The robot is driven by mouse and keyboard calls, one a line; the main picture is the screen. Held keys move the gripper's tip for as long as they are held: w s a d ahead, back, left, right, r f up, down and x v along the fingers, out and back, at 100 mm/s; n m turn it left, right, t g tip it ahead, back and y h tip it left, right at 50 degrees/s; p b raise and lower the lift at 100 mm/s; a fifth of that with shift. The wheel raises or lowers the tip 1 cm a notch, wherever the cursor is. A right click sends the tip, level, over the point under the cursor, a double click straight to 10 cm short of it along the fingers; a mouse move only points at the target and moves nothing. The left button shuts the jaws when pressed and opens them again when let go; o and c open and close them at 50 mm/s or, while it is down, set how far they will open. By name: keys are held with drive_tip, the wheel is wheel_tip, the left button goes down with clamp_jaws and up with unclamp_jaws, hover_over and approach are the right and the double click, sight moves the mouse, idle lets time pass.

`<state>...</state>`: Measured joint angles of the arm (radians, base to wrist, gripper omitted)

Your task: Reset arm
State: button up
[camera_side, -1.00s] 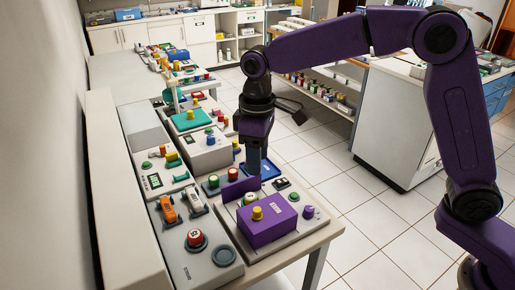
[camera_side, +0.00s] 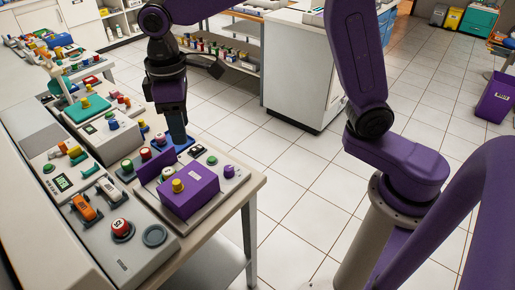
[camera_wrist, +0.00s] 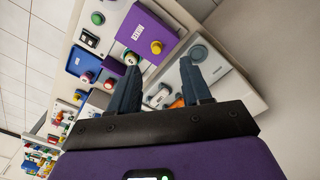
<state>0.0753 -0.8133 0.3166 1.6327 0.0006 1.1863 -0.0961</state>
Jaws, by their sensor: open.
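My gripper (camera_side: 176,138) points down over the bench, just behind the purple box (camera_side: 188,197) with its yellow knob. It is close to the blue tray (camera_side: 186,148), which it partly hides. In the wrist view my gripper (camera_wrist: 160,67) shows two dark fingers spread apart, with nothing held between them. The purple box (camera_wrist: 138,28) and the blue tray (camera_wrist: 80,60) show beyond the fingers there. In the side view the fingers overlap, and I cannot tell how high the tips are above the bench.
A grey panel beside the box carries an orange switch (camera_side: 84,207), a red button (camera_side: 121,228) and a round grey dish (camera_side: 154,235). A teal block (camera_side: 86,109) and several coloured knobs stand farther back. A white cabinet (camera_side: 300,75) stands across the aisle. The tiled floor (camera_side: 285,185) is clear.

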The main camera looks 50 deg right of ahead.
drive_tip(key=s+d+f+n, duration=0.1)
drive_tip(key=s+d+f, duration=0.1)
drive_tip(key=s+d, duration=0.7)
drive_tip(key=s+d+f+n, duration=0.2)
drive_tip(key=s+d, duration=0.8)
drive_tip(key=s, duration=0.6)
drive_tip(key=shift+f, duration=0.25)
drive_tip(key=shift+w, duration=0.1)
idle(0.4)
